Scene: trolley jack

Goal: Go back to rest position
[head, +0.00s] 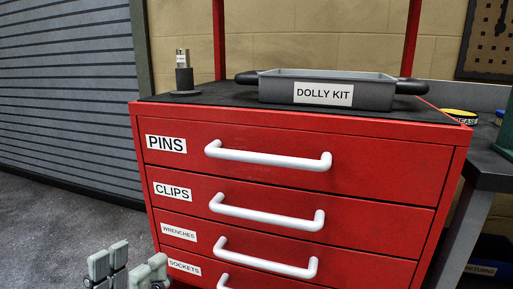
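My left gripper (129,268) is at the bottom left of the head view, in front of the lower left corner of the red drawer cabinet (140,130). Its grey-green fingers stand apart with nothing seen between them, so it looks open and empty. The bottom of the gripper is cut off by the picture edge. It is clear of the drawer handles. My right gripper is not in view.
The cabinet's drawers look shut, with white handles (268,157). On its black top stand a grey DOLLY KIT tray (275,92) and a small metal pin on a dark stand (184,80). A workbench (490,165) is at right, with a blue RETURNS bin (490,255) below. Floor at left is clear.

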